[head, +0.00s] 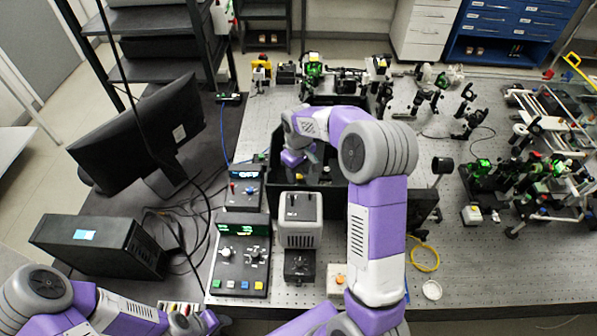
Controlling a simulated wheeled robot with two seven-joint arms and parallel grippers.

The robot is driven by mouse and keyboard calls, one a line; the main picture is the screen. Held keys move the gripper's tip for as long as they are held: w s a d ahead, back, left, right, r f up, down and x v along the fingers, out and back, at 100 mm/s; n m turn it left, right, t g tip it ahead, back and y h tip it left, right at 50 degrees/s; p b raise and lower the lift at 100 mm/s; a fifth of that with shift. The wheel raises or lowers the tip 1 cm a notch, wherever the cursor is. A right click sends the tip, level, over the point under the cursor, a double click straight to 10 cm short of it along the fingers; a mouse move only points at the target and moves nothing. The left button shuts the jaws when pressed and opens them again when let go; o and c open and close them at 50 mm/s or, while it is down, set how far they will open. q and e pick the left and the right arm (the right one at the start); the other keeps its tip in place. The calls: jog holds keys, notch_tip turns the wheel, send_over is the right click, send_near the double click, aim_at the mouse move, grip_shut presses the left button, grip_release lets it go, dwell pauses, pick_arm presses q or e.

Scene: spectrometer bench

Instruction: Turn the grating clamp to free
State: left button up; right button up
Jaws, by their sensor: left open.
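A dark open-topped box (322,203) stands on the perforated bench. My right arm arches over it from the front, and my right gripper (300,172) reaches down into its left part. The wrist and the box wall hide the fingertips, so I cannot see whether they are open or touch anything. A small yellow spot shows just below them. I cannot make out the grating clamp itself; it may be hidden by the wrist. My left gripper (207,324) is open at the bottom edge, in front of the control boxes and away from the dark box.
A monitor (150,130) stands further left. Optics mounts (520,178) crowd the right.

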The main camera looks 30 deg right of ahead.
aim_at(298, 176)
notch_tip(298, 176, up, 8)
jog(key=shift+f, duration=0.25)
dwell(0.4)
dwell(0.4)
